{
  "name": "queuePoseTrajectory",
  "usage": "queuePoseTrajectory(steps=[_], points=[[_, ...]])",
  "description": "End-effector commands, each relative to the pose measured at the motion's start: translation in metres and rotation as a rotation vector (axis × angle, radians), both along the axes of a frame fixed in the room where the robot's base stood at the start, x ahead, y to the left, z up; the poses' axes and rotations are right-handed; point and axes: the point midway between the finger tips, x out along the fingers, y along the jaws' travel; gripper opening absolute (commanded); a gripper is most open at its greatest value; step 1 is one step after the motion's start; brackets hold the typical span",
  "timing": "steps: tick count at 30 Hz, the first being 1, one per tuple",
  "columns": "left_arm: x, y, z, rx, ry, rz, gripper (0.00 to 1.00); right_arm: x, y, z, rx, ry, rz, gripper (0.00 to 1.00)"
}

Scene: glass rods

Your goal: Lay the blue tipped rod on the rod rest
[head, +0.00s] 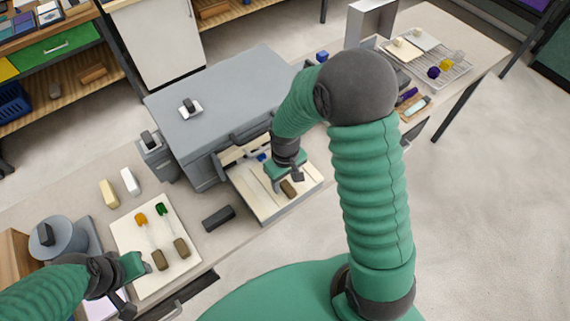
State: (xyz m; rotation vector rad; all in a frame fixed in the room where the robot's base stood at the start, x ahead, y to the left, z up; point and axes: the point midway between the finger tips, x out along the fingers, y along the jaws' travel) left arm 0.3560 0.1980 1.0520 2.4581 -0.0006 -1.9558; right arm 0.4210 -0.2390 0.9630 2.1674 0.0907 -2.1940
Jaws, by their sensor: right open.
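The blue tipped rod shows as a brown handle end (288,188) and a blue tip (262,157), lying on a pale slab (262,208) before the open front of a grey box; its middle is mostly hidden by my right gripper. My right gripper (294,176) is open, just above the rod near its handle; I cannot tell if it touches. A cream board (193,263) at lower left, which looks like the rod rest, bears an orange tipped rod (141,219) and a green tipped rod (161,209). My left gripper (134,285) is at its left front edge; its jaws are unclear.
The grey box (215,95) stands behind the slab. A dark block (218,217) lies between slab and board. Cream (109,192) and white (130,180) blocks stand behind the board, and a grey cylinder (62,240) at left. A wire rack (452,68) is at far right.

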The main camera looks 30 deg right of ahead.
Motion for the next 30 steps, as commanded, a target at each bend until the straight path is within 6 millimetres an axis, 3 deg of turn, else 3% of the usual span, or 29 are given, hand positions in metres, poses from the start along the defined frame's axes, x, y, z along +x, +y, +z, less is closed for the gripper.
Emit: queuePoseTrajectory(steps=[9, 16, 23, 26, 30], points=[[0.000, 0.000, -0.001, 0.000, 0.000, 0.000, 0.36, 0.002, -0.001, 0.097, -0.001, -0.020, -0.002, 0.50], [0.000, 0.000, -0.001, 0.000, 0.000, 0.000, 0.36, 0.003, -0.001, 0.140, 0.000, -0.018, -0.002, 0.50], [0.000, 0.000, -0.001, 0.000, 0.000, 0.000, 0.36, 0.001, 0.001, 0.146, 0.000, -0.019, -0.002, 0.50], [0.000, 0.000, -0.002, 0.000, 0.000, 0.000, 0.36, -0.013, 0.011, 0.132, -0.005, -0.058, -0.012, 0.50], [0.000, 0.000, -0.003, 0.000, 0.000, 0.000, 0.36, -0.046, 0.033, 0.101, -0.004, -0.168, -0.049, 0.50]])
